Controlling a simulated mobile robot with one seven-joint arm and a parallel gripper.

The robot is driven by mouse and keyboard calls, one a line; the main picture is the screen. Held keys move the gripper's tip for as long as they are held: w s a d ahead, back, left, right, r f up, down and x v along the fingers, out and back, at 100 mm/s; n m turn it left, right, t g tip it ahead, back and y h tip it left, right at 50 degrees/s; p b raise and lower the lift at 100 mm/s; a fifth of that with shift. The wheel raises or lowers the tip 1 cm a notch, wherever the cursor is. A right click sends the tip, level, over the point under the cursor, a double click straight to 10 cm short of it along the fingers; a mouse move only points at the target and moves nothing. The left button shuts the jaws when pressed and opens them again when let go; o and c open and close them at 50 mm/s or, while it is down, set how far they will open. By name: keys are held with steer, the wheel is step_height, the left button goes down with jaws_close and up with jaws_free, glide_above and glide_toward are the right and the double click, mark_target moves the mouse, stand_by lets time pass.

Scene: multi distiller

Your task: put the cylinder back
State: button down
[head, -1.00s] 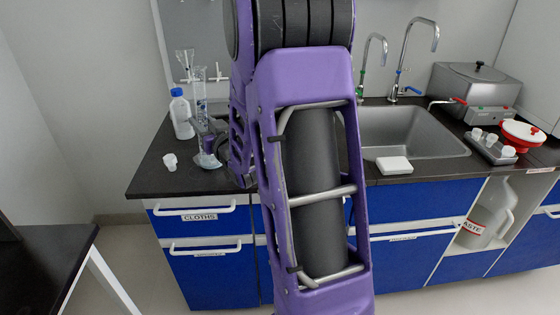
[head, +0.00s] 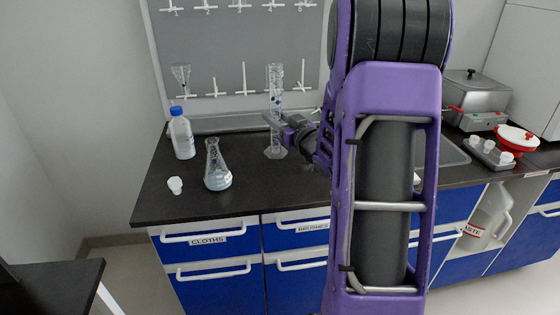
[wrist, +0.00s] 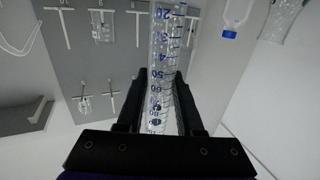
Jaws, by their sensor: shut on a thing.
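A clear graduated cylinder (head: 275,82) with a hexagonal foot stands upright in the head view, over the dark counter in front of the pegboard. My gripper (head: 276,124) comes from the right and is shut on its lower body. I cannot tell whether its foot touches the counter. In the wrist view the cylinder (wrist: 168,40), with blue markings, runs between the two fingers of my gripper (wrist: 158,80). The grey pegboard (head: 235,52) with white pegs and numbers along its top hangs behind.
A conical flask (head: 217,172) with pale liquid stands left of the cylinder. A blue-capped bottle (head: 182,138) and a small white cup (head: 175,185) are further left. Glassware (head: 181,78) hangs on the pegboard. The sink is mostly behind my arm. The counter (head: 240,195) right of the flask is clear.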

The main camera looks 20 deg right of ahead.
mark_target(278, 146)
step_height(278, 146, down, 8)
steer(key=shift+f+b, duration=0.1)
steer(key=shift+b, duration=0.45)
steer(key=c, duration=0.6)
jaws_free()
steer(key=shift+f, duration=0.15)
steer(key=shift+o, duration=0.2)
steer(key=shift+r, duration=0.2)
steer(key=s+d, duration=0.1)
steer(key=s, duration=1.1)
steer(key=shift+d, duration=0.15)
steer(key=shift+w, duration=0.1)
